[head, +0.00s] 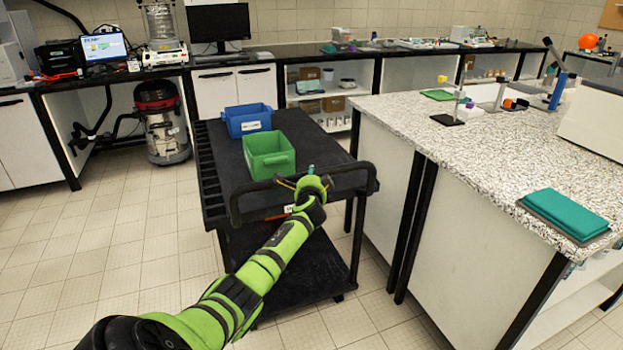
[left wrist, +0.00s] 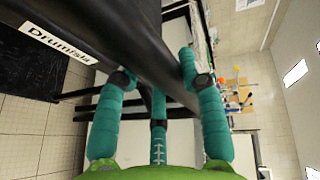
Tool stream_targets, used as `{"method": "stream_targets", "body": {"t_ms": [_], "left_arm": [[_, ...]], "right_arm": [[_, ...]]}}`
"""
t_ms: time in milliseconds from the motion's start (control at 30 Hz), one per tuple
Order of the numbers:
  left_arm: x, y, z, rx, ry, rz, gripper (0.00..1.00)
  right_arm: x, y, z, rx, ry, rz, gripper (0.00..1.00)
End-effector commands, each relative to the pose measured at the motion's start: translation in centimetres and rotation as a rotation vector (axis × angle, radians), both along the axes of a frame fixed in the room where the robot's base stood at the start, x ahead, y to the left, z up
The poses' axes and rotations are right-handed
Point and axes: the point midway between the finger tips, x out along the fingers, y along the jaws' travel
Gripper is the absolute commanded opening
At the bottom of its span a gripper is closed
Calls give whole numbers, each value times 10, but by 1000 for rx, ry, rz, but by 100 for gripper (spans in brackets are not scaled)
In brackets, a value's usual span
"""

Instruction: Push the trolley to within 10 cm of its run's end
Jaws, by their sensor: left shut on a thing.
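The trolley (head: 318,150) is black with a top deck and a lower shelf, and stands in the middle of the floor. Its black push handle (head: 350,177) is at the near end. My left gripper (head: 308,182) is shut on the handle, near the middle of the bar. In the left wrist view the teal fingers of my left gripper (left wrist: 160,72) close around the black bar (left wrist: 140,45). My right gripper is out of view.
A blue bin (head: 248,121) and a green bin (head: 270,158) stand on the trolley. A speckled bench (head: 470,150) runs close along its right side. The back counter (head: 290,55) lies beyond, with a vacuum cleaner (head: 163,125) below. The tiled floor (head: 110,240) at left is clear.

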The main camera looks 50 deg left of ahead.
Motion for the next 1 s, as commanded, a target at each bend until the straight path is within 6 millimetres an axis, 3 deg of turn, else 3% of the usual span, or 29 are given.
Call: {"method": "stream_targets", "body": {"t_ms": [200,233,267,733,1000], "left_arm": [[1,-1,0,-4,-5,-1,0],[1,-1,0,-4,-4,-1,51],[1,-1,0,-4,-4,-1,63],[-3,-3,0,1,-1,-1,64],[-24,-24,5,1,-1,-4,64]], "right_arm": [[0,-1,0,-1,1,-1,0],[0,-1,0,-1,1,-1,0],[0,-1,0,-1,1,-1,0],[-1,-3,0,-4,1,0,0],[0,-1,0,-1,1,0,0]]}}
